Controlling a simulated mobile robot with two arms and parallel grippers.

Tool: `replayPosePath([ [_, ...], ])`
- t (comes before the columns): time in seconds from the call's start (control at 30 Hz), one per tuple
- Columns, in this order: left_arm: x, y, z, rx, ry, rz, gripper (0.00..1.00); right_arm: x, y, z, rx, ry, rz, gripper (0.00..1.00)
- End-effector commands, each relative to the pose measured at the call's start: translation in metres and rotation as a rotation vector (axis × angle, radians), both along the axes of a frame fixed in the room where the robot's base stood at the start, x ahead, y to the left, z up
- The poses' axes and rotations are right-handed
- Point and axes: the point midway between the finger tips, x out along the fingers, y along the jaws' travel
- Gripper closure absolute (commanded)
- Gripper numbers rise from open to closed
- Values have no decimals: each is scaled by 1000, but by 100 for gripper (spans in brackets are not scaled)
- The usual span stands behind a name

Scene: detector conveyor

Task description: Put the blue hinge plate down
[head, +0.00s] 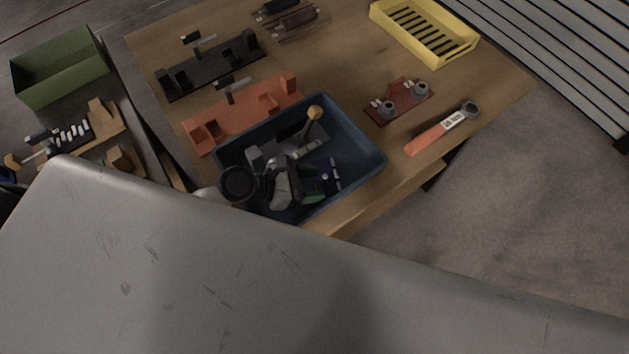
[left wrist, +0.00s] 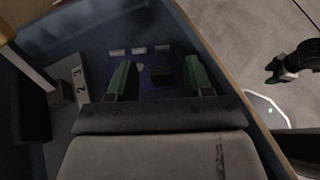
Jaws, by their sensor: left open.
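The blue hinge plate (head: 328,172) lies inside the dark blue bin (head: 362,137), with small pale pieces along one side. My left gripper (head: 312,183) is down in the bin at the plate. In the left wrist view its two green fingertips (left wrist: 160,78) are spread apart, with the hinge plate (left wrist: 147,70) showing between and beyond them. A gap between fingers and plate is hard to judge in the dim light. A dark shape that looks like my right gripper (left wrist: 290,66) hangs over the floor at the right; its jaws are unclear.
The bin also holds a grey part with a numbered label (left wrist: 78,88) and a tan-knobbed tool (head: 314,113). Around it on the wooden table are an orange fixture (head: 240,108), a red plate (head: 398,103), an orange-handled tool (head: 440,130) and a yellow tray (head: 425,32).

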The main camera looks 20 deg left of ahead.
Motion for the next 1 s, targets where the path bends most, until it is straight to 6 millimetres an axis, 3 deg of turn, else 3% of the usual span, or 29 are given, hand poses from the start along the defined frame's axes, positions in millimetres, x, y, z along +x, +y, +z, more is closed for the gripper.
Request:
replayPosePath([
  [0.5,-46,80,35,2,3,-1,49,0,-2,-14,-2,0,1,47],
  [1.0,-52,90,43,0,0,-1,49,0,0,-15,0,-1,0,47],
])
